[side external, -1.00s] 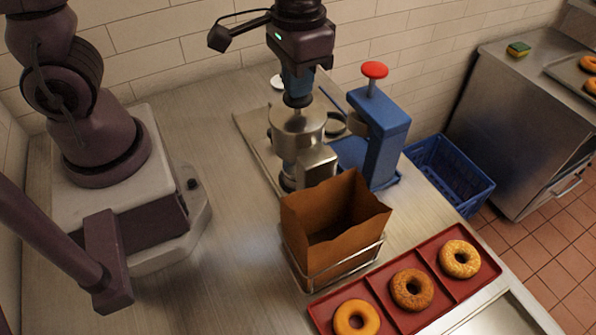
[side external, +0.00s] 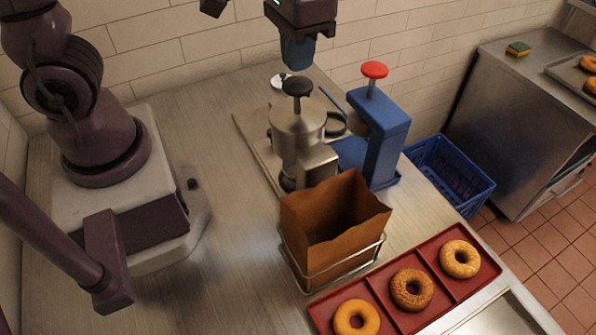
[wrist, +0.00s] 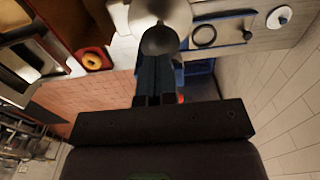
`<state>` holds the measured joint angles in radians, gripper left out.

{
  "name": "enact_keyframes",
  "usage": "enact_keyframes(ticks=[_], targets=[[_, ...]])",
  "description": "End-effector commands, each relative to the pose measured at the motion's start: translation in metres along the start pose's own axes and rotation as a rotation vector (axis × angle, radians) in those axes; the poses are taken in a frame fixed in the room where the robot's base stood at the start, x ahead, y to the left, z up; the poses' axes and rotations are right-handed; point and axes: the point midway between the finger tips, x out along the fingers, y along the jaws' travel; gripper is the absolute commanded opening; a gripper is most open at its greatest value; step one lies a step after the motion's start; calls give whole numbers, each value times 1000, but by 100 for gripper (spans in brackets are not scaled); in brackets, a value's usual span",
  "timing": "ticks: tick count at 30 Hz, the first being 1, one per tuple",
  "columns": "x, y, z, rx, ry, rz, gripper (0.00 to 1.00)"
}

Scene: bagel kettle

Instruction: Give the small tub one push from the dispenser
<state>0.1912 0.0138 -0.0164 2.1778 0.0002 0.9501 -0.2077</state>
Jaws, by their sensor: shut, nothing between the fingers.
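A steel dispenser (side external: 297,126) with a black knob (side external: 296,87) stands on the counter, its knob raised on a stem. A blue dispenser (side external: 385,135) with a red knob (side external: 374,70) stands to its right. My gripper (side external: 297,68) is shut and empty, just above the black knob and apart from it in the side view. In the wrist view, the shut fingers (wrist: 155,92) point toward the black knob (wrist: 160,40). I cannot make out the small tub clearly; the area under the steel dispenser's spout is partly hidden by the paper bag.
A brown paper bag (side external: 330,222) in a wire holder stands in front of the dispensers. A red tray (side external: 437,292) with bagels lies at front right. A blue crate (side external: 452,178) sits beyond the counter edge. Bare counter (side external: 225,235) lies at left.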

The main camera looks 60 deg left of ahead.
Motion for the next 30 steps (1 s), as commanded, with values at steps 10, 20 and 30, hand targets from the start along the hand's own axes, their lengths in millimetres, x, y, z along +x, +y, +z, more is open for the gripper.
enact_keyframes(ticks=[10, 20, 30], targets=[[-2, 0, 0, 0, 1, 0, 0], [-33, 0, -1, 0, 3, 1, 0], [-59, 0, 0, 0, 2, 0, 0]])
